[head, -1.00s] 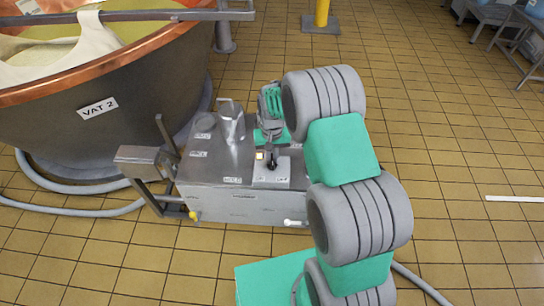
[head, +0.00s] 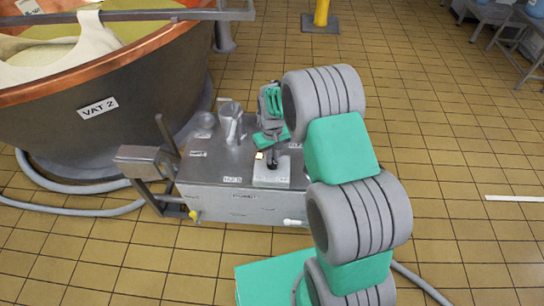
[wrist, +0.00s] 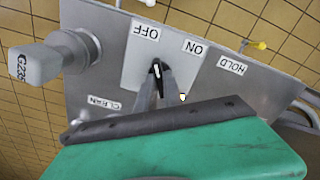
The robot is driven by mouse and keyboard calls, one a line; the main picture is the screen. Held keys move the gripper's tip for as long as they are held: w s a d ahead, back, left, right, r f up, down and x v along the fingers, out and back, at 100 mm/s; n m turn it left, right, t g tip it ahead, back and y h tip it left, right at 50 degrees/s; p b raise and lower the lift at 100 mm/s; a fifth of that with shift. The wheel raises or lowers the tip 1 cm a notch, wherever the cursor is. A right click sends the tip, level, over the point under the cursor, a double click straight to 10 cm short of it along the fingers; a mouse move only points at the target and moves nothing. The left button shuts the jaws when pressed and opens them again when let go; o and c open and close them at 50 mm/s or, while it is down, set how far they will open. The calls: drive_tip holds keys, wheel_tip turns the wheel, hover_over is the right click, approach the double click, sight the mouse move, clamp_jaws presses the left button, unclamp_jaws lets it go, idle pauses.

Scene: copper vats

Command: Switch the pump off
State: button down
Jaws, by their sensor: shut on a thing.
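The pump's switch is a black knob (wrist: 157,68) with a white mark, on a pale plate (wrist: 139,70) in the wrist view. The plate carries an OFF label (wrist: 146,32) on the left and an ON label (wrist: 194,48) on the right, both upside down. The white mark points up the picture, roughly between the labels; its exact setting is unclear. My gripper (wrist: 160,84) is shut on the knob, and its fingers cover part of it. In the head view my gripper (head: 275,156) reaches down onto the plate (head: 270,177) on the steel pump unit (head: 235,204).
A HOLD label (wrist: 232,65), a CLEAN label (wrist: 104,103) and a grey fitting (wrist: 75,50) are nearby. The copper vat (head: 120,75) stands left, with hoses (head: 80,212) on the floor.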

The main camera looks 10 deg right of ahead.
drive_tip(key=c, duration=1.5)
unclamp_jaws()
wheel_tip(320, 180, up, 8)
drive_tip(key=shift+f+p, duration=0.1)
drive_tip(key=shift+p, duration=0.3)
